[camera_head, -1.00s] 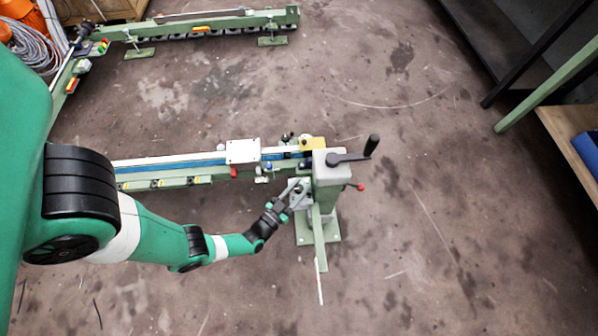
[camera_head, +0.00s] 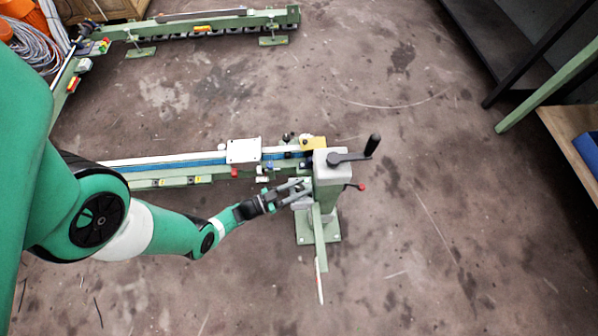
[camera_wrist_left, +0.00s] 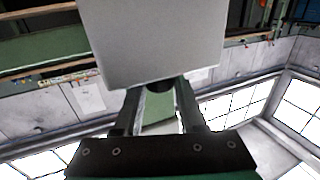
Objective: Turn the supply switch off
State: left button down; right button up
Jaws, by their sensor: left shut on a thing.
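My left gripper (camera_head: 302,189) reaches in from the left to the near-left side of the machine's end post. In the left wrist view its two fingers close around a small black knob (camera_wrist_left: 160,86), which I take to be the supply switch. The knob sits at the lower edge of a plain grey box (camera_wrist_left: 152,40). In the head view the grey switch box (camera_head: 301,203) is small and partly covered by the fingers. I cannot read the switch's position or any marking. My right gripper is not in view.
The green end post (camera_head: 326,182) carries a black hand crank (camera_head: 354,157) and a red-tipped lever (camera_head: 359,187). A long green rail (camera_head: 190,178) runs left from it. A second green rail (camera_head: 205,25) lies at the back.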

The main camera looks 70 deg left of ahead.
pick_arm(q)
jog(key=h, duration=0.1)
jog(key=m+h, duration=0.1)
jog(key=shift+a+f+m+h, duration=0.1)
jog(key=shift+a+m+h, duration=0.05)
jog(key=shift+m+h, duration=0.45)
jog(key=shift+h, duration=0.2)
jog(key=c, duration=0.8)
grip_release()
jog(key=shift+w, duration=0.1)
jog(key=shift+o, duration=0.2)
jog(key=s, duration=1.1)
jog(key=shift+s+a, duration=0.25)
jog(key=shift+s, duration=0.05)
